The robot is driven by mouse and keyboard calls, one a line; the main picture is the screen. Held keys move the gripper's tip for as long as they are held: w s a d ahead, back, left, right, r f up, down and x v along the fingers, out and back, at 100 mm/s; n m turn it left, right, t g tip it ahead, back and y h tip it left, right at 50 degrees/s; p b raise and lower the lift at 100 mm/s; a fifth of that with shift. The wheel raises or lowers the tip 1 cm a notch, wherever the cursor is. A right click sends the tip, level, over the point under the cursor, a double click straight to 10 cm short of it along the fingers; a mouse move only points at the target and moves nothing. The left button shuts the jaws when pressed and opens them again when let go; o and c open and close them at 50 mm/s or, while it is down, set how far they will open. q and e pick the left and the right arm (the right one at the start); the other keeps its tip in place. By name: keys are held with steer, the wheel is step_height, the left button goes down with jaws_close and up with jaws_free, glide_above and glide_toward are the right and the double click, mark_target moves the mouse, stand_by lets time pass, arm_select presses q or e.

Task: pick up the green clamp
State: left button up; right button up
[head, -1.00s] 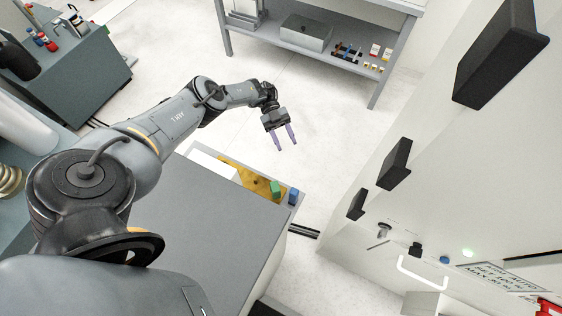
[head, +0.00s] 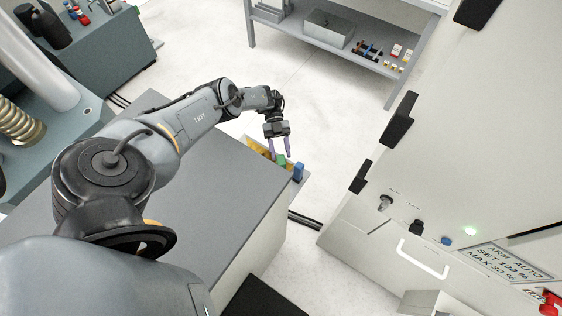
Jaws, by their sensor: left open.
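The green clamp (head: 281,160) is a small green block at the right part of a yellow tray area (head: 256,155) on the far edge of the grey-topped cabinet. My left gripper (head: 280,153) is open, its two purple fingers pointing down at the clamp. The fingers partly overlap the clamp in the picture; I cannot tell whether they touch it. A blue block (head: 298,172) stands just to the right of the clamp. My right gripper is not in view.
The grey cabinet top (head: 215,190) is bare. A white machine with a white handle (head: 424,262) and black blocks stands at the right. A grey shelf bench (head: 340,50) stands at the back. Open white floor lies between.

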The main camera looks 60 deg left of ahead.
mark_target(281, 159)
arm_select(q)
steer(key=p+x, duration=0.1)
steer(key=x, duration=0.2)
steer(key=shift+s+d+f+p, duration=0.25)
steer(key=shift+d+p, duration=0.05)
steer(key=shift+s+d+f, duration=0.15)
steer(key=shift+d+f, duration=0.25)
steer(key=shift+d, duration=0.15)
steer(key=c, duration=0.9)
steer(key=shift+o, duration=0.2)
steer(key=shift+r, duration=0.2)
